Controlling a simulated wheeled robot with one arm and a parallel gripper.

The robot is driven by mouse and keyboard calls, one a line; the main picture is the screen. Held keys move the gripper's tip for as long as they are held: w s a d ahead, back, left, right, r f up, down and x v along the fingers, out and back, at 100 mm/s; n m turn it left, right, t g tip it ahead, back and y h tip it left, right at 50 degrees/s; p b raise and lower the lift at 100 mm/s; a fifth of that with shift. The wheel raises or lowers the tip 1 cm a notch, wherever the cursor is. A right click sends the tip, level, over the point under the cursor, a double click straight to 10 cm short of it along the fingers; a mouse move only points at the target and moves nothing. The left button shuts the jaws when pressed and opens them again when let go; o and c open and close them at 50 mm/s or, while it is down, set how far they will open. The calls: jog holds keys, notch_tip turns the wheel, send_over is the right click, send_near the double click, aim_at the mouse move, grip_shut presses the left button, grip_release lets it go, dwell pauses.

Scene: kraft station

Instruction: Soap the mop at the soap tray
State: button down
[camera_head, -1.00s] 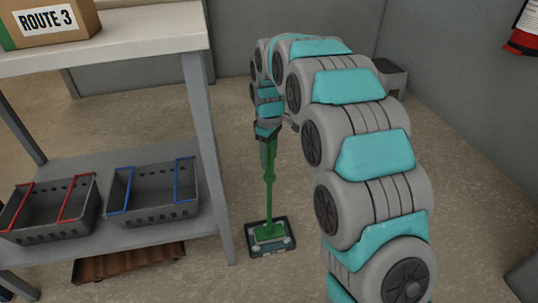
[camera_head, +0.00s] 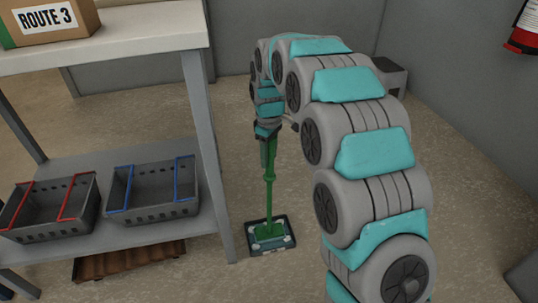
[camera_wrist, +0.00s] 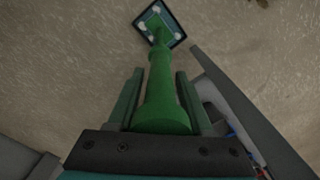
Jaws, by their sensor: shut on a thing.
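My gripper (camera_head: 267,142) is shut on the green handle of the mop (camera_head: 269,190), which hangs nearly upright below it. In the wrist view the mop's handle (camera_wrist: 163,90) runs between the two fingers of my gripper (camera_wrist: 160,98). The mop's green head is at the soap tray (camera_head: 285,245), a dark, square, shallow tray on the floor with pale patches inside. The tray also shows in the wrist view (camera_wrist: 178,36), with the mop head over it. I cannot tell whether the head touches the tray's bottom.
A grey shelf unit (camera_head: 221,170) stands close left of the tray. Its lower shelf holds a basket with red handles (camera_head: 50,222) and one with blue handles (camera_head: 155,205). A ROUTE 3 box (camera_head: 48,22) sits on top. A brown slatted thing (camera_head: 130,263) lies beneath. Floor behind the tray is clear.

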jog(key=shift+r+p, duration=1.4)
jog(key=shift+r, duration=2.6)
